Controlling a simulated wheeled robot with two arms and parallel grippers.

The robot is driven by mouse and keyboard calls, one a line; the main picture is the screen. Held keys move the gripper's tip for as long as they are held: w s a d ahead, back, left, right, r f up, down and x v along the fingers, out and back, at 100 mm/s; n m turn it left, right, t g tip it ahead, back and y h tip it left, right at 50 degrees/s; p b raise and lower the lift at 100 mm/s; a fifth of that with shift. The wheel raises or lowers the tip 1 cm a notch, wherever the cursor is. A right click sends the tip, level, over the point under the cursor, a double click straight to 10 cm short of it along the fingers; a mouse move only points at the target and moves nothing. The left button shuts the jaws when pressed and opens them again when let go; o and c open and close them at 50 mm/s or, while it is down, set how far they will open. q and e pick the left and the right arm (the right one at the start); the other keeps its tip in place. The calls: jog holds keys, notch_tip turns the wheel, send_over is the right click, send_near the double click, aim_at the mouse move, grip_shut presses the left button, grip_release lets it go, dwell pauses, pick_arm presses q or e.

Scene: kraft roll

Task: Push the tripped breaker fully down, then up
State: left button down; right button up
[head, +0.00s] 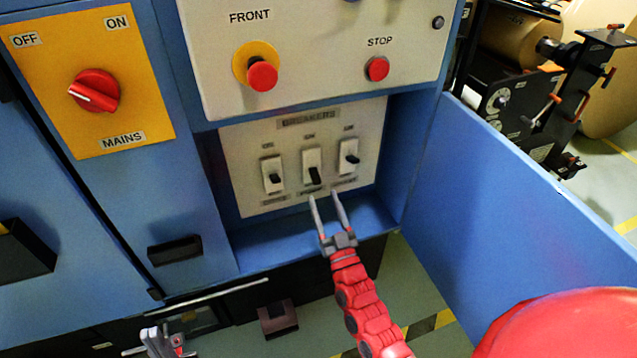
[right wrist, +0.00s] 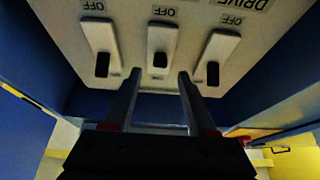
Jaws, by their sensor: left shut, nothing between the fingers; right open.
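Three breakers with black levers sit on a light panel (head: 240,145) marked BREAKERS. The middle breaker (head: 312,158) has its lever lower than the levers of the left breaker (head: 272,165) and right breaker (head: 348,147). My right gripper (head: 324,196) is open and empty just below the middle breaker. In the right wrist view, its fingertips (right wrist: 159,75) lie to either side below the middle lever (right wrist: 158,61); contact cannot be told. OFF labels show above the breakers there. My left gripper (head: 162,342) is shut and empty, low at the left, away from the panel.
The breakers sit in a blue recess with a ledge (head: 310,235) below. A blue door (head: 540,190) stands open at the right. Above are a red FRONT button (head: 262,76) and a red STOP button (head: 377,68). A red MAINS switch (head: 95,92) is on a yellow plate at the left.

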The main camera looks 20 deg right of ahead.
jog(key=v, duration=1.1)
jog(key=shift+p, duration=0.35)
jog(key=shift+r, duration=0.1)
